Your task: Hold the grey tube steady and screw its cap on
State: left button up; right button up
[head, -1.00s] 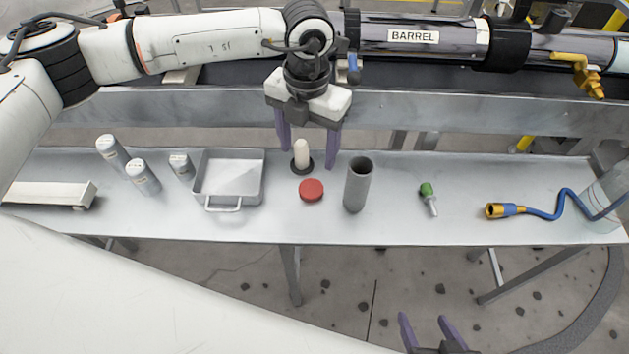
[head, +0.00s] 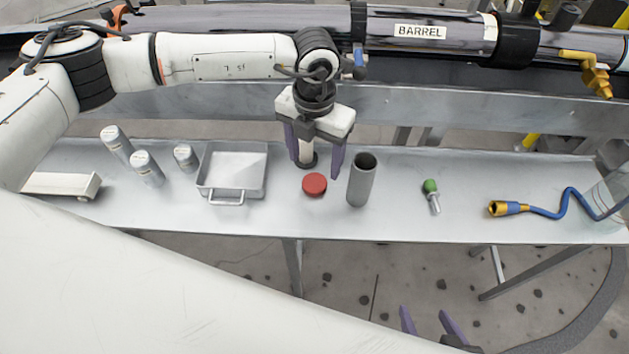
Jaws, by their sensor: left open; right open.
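The grey tube (head: 361,182) stands upright and open-topped on the metal table. The red cap (head: 314,184) lies flat on the table just left of the tube, apart from it. My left gripper (head: 315,172) points down with its purple fingers spread, behind the cap and left of the tube. My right gripper (head: 428,315) is open and empty at the bottom of the view, in front of the table.
A grey tray with a handle (head: 232,175) and several grey canisters (head: 146,168) stand to the left. A green-topped bolt (head: 431,195) and a blue hose with a brass end (head: 530,209) lie to the right. A barrel (head: 430,32) runs behind the table.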

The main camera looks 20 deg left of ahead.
aim_at(314, 182)
pick_arm(q)
jog(key=shift+f, duration=0.1)
notch_tip(314, 182, down, 7)
jog(key=shift+f, duration=0.1)
dwell(0.4)
jog(key=c, duration=1.1)
notch_tip(314, 182, up, 10)
